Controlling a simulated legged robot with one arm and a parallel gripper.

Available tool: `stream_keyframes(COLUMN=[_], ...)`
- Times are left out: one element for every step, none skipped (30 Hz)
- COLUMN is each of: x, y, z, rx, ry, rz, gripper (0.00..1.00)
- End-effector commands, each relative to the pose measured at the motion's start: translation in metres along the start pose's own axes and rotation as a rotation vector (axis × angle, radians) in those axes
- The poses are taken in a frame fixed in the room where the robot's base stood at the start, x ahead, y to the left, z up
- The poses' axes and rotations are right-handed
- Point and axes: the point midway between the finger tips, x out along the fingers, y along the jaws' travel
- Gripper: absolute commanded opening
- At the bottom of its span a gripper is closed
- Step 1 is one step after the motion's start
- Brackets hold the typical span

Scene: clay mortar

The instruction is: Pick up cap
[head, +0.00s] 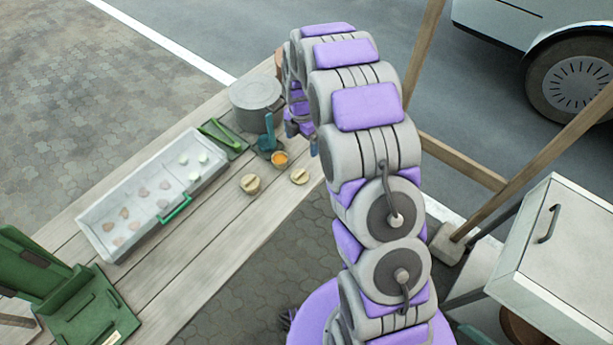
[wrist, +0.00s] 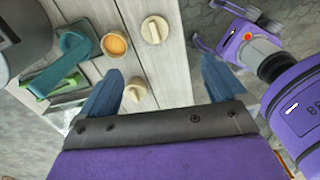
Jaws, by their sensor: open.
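Two round tan wooden pieces with bar-shaped grips sit on the table; I cannot tell which is the cap. One (head: 250,184) looks thicker, like a lidded pot; the other (head: 299,176) is flatter, near the table's edge. In the wrist view one piece (wrist: 155,29) lies at the top and the other (wrist: 137,90) is lower, in the picture between my fingertips, nearer the left one. My gripper (wrist: 158,78) is open and empty, its blue fingers spread above the table. In the head view the arm largely hides my gripper (head: 301,128).
A small bowl of orange stuff (head: 280,159), a blue-teal vessel with a handle (head: 267,144) and a grey pot (head: 256,92) stand close by. A metal tray (head: 101,224) holds several small pieces. The wooden table (head: 185,262) is bare along its near side.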

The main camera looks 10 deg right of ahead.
Motion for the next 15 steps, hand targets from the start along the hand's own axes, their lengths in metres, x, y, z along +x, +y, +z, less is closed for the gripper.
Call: stream_keyframes(x=[0.007,0.009,0.012,0.014,0.016,0.018,0.020,0.022,0.026,0.030,0.034,0.040,0.046,0.051,0.059], y=[0.005,0.008,0.010,0.011,0.012,0.012,0.012,0.012,0.011,0.010,0.009,0.009,0.008,0.008,0.007], z=[0.000,0.000,0.000,0.000,0.000,0.000,0.001,0.002,0.003,0.004,0.006,0.007,0.007,0.008,0.009], rx=[-0.032,-0.048,-0.063,-0.072,-0.078,-0.082,-0.083,-0.083,-0.082,-0.081,-0.081,-0.081,-0.080,-0.080,-0.080], ry=[-0.003,-0.005,-0.007,-0.008,-0.009,-0.009,-0.009,-0.008,-0.007,-0.006,-0.004,-0.003,-0.003,-0.002,0.000], rz=[0.000,0.000,0.001,0.001,0.002,0.002,0.003,0.003,0.004,0.005,0.006,0.007,0.007,0.006,0.005], gripper=[0.98,0.98,0.98,0.98,0.98,0.98,0.98,0.98,0.98,0.98,0.98,0.98,0.98,0.98,0.98])
